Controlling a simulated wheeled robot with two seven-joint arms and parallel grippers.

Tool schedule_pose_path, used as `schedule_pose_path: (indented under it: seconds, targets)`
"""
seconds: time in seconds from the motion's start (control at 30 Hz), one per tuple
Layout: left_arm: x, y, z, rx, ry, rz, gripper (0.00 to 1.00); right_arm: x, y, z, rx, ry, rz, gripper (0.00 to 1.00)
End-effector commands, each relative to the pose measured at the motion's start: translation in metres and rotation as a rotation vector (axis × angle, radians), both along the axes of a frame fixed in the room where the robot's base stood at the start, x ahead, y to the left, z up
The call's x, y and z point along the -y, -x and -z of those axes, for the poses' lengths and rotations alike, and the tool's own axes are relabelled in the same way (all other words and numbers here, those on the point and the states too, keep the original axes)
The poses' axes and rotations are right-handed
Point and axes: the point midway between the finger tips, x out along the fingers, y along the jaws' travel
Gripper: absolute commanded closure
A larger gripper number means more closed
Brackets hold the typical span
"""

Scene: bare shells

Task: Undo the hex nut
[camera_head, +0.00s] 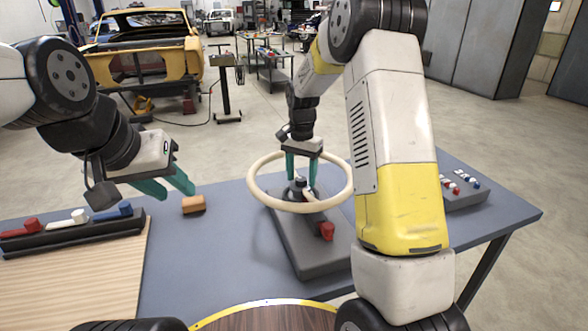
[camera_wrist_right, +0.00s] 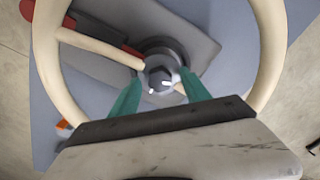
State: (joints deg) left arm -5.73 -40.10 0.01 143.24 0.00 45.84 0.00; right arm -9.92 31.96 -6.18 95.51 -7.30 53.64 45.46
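A cream wheel (camera_head: 300,207) sits above a grey base (camera_head: 318,258) on the blue-grey table. In the right wrist view, the dark hex nut (camera_wrist_right: 160,76) is at the middle of the wheel's round hub. My right gripper (camera_head: 301,184) points down inside the wheel. Its teal fingertips (camera_wrist_right: 162,80) are on either side of the nut, with a gap showing between them and it. In the head view the fingers partly hide the nut.
A red knob (camera_head: 327,231) is on the base. An orange-brown block (camera_head: 193,204) lies left of the wheel. A dark rack (camera_head: 72,232) with red, white and blue pieces is at the left, and another rack (camera_head: 462,190) is at the right behind my right arm.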

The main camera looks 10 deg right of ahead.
Motion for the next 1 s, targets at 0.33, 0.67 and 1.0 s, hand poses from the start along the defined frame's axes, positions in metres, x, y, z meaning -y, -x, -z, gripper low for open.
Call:
schedule_pose_path:
  seconds: [0.33, 0.67, 1.0]
  targets:
    - [0.0, 0.0, 0.0, 0.0, 0.0, 0.0, 0.64, 0.0, 0.0, -0.0004, 0.0, 0.0, 0.0, 1.0]
    - [0.0, 0.0, 0.0, 0.0, 0.0, 0.0, 0.64, -0.0001, 0.0, -0.0006, 0.001, -0.001, -0.068, 1.0]
    - [0.0, 0.0, 0.0, 0.0, 0.0, 0.0, 0.64, 0.0002, -0.0001, -0.0008, 0.001, -0.001, -0.326, 1.0]
